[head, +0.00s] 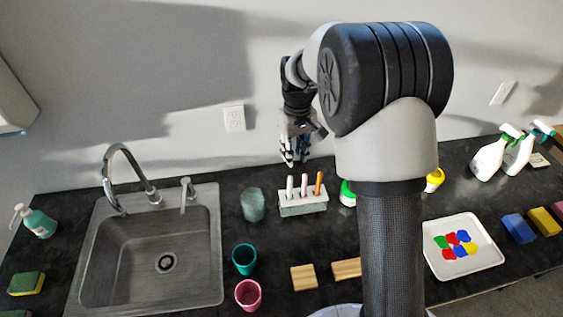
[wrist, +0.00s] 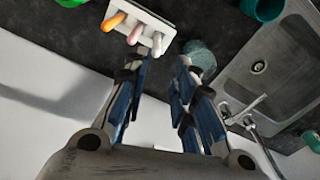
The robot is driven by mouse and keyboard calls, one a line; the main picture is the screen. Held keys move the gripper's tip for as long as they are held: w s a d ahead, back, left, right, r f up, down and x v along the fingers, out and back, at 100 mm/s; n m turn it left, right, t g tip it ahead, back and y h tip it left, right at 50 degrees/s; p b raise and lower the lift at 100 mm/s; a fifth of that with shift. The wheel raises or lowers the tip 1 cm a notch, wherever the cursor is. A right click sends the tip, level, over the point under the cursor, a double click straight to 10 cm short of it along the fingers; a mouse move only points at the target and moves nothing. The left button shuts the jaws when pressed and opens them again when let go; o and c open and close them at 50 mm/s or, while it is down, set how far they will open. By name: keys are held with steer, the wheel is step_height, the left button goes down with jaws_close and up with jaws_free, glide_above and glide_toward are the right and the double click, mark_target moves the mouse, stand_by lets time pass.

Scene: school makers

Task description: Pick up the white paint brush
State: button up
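The white paint brush (head: 289,187) stands upright at the left end of a pale holder (head: 303,207), with only its rounded handle end showing. In the wrist view the white brush (wrist: 157,43) is at the right end of the holder (wrist: 147,14), just beyond my fingertips. A pink brush (head: 304,184) and an orange brush (head: 319,182) stand beside it in the holder. My gripper (wrist: 165,57) is open and empty, its two fingers spread apart. In the head view my gripper (head: 290,160) points down, just behind and above the white brush.
A grey-green cup (head: 253,205) stands close left of the holder, with a sink (head: 150,250) further left. A teal cup (head: 244,259), a pink cup (head: 248,294) and wooden blocks (head: 303,277) lie in front. A paint tray (head: 463,246) is at right. The wall is behind my gripper.

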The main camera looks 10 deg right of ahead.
mark_target(290, 189)
steer(key=w+f, duration=0.1)
steer(key=f, duration=0.6)
steer(key=w+f+b, duration=0.1)
steer(key=f, duration=0.5)
steer(key=f+b, duration=0.1)
steer(key=f, duration=0.6)
steer(key=shift+w+a+f, duration=0.15)
steer(key=shift+w+f, duration=0.2)
steer(key=shift+w, duration=0.05)
steer(key=shift+c, duration=0.6)
jaws_close()
